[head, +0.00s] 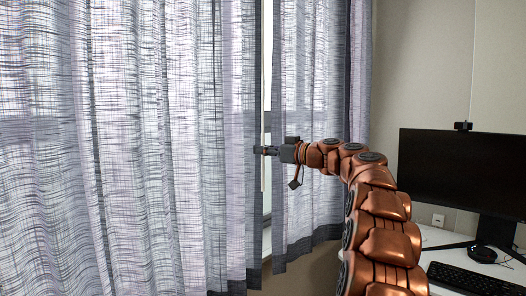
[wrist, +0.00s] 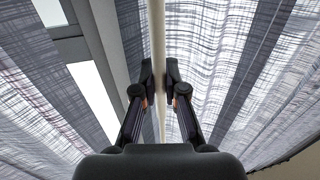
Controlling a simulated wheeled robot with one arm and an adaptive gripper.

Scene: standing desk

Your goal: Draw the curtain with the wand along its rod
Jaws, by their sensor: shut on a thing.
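A sheer grey-white curtain in two panels hangs over the window. The wide left panel (head: 150,150) and the narrower right panel (head: 310,90) have a slim gap between them. My gripper (head: 262,150) is at that gap in the head view. In the wrist view my gripper (wrist: 160,85) is shut on the pale wand (wrist: 157,40), which runs up between its fingers. Curtain cloth also shows in the wrist view on the right (wrist: 215,60) and left (wrist: 35,95). The rod is not clearly seen.
A white desk (head: 440,238) stands at the right with a black monitor (head: 460,170) and a keyboard (head: 468,280). The window frame (head: 267,200) shows in the gap.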

